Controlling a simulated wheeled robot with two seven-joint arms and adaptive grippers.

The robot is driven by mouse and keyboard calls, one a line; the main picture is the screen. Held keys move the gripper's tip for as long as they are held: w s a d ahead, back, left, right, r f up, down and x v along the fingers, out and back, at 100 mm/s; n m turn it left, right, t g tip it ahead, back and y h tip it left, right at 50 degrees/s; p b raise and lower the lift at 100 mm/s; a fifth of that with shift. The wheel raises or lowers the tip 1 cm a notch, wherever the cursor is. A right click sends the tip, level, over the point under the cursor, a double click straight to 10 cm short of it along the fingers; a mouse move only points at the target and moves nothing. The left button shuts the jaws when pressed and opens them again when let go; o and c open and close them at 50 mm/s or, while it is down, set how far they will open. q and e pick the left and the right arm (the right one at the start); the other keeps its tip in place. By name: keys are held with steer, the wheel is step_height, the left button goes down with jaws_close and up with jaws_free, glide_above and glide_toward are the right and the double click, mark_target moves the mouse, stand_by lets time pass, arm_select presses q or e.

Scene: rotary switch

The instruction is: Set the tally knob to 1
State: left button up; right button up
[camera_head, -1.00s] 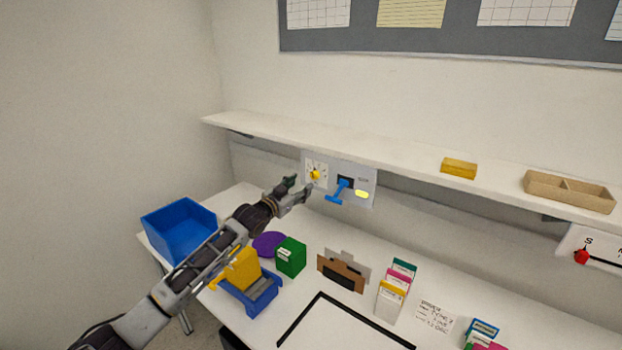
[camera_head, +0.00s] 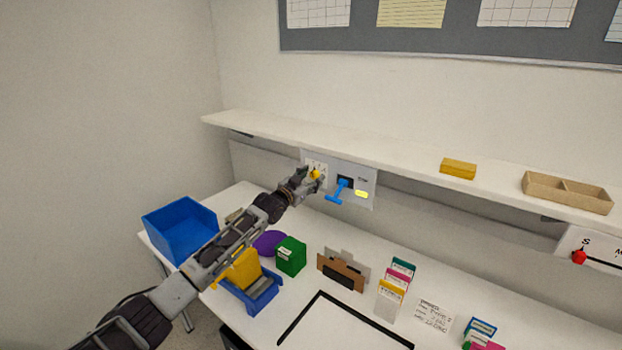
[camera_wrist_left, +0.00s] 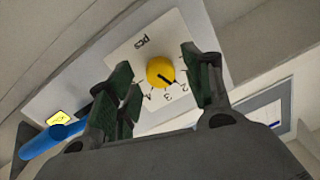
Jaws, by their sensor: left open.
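The yellow tally knob (camera_head: 315,174) sits on a white dial plate on the wall panel (camera_head: 366,176) under the shelf. The left wrist view shows the knob (camera_wrist_left: 158,68) near the middle, with a "pcs" label and several numbers around it. Its dark pointer mark is toward the lower right, roughly toward 2 or 3; I cannot tell exactly which. My left gripper (camera_head: 309,180) is at the dial. In the wrist view its fingers (camera_wrist_left: 160,75) are open, one on each side of the knob, with visible gaps. My right gripper is not in view.
A blue lever (camera_head: 338,192) and a yellow-lit window (camera_head: 362,194) are right of the dial. The shelf (camera_head: 400,160) runs just above. A blue bin (camera_head: 180,228), a green box (camera_head: 290,256) and card holders stand on the table below.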

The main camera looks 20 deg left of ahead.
arm_select(q)
steer(key=shift+w+d, duration=0.1)
steer(key=shift+w, duration=0.1)
steer(key=shift+c, duration=0.4)
steer(key=c, duration=0.9)
steer(key=shift+c, duration=0.2)
steer(key=shift+n, duration=0.4)
steer(key=n+p, duration=0.1)
steer(key=n, duration=0.1)
steer(key=shift+n, duration=0.3)
steer(key=shift+n+p, duration=0.4)
steer(key=shift+n, duration=1.4)
